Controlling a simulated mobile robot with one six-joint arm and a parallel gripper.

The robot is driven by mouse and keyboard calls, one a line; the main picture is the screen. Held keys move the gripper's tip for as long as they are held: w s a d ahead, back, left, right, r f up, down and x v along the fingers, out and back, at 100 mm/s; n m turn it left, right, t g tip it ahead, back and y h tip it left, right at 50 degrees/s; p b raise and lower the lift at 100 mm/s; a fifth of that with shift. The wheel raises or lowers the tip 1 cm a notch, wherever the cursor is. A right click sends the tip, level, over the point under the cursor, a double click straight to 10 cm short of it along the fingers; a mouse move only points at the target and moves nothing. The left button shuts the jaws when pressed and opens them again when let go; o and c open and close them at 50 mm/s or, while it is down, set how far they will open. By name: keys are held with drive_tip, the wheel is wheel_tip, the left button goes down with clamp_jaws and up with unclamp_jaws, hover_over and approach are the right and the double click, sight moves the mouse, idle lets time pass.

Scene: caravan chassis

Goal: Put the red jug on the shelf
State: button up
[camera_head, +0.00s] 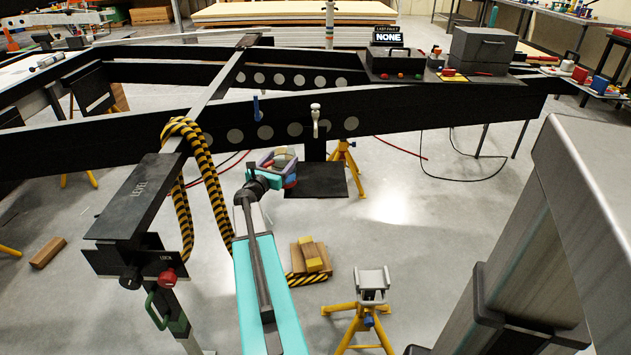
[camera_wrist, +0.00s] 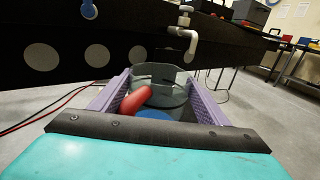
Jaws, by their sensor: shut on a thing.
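My gripper (camera_head: 277,163) is in the middle of the head view, at the near side of the black chassis beam. Its purple fingers show in the wrist view (camera_wrist: 152,95), shut around a grey-green round vessel (camera_wrist: 165,85). A red part (camera_wrist: 136,101) and a blue part (camera_wrist: 153,115) show at the vessel's near side; I cannot tell whether they belong to it. No wholly red jug is clear. A flat black plate (camera_head: 318,184), like a low shelf or step, hangs below the beam just right of my gripper.
The chassis beam (camera_head: 400,115) crosses ahead, with a white tap (camera_head: 315,112) on it. A striped hose (camera_head: 183,200) hangs left. A yellow stand (camera_head: 371,286) and wood blocks (camera_head: 310,256) are on the floor. A bench with red and blue items (camera_head: 600,84) is far right.

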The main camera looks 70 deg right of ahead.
drive_tip(key=s+d+b, duration=0.1)
drive_tip(key=s+d, duration=0.3)
drive_tip(key=d, duration=0.3)
drive_tip(key=s+d+f+b, duration=0.1)
drive_tip(key=s+d, duration=0.3)
drive_tip(key=d, duration=0.3)
drive_tip(key=shift+f, duration=0.2)
drive_tip(key=shift+b, duration=0.3)
drive_tip(key=shift+f+b, duration=0.6)
drive_tip(key=shift+f, duration=1.15)
drive_tip(key=shift+f, duration=0.15)
drive_tip(key=o, duration=1.7)
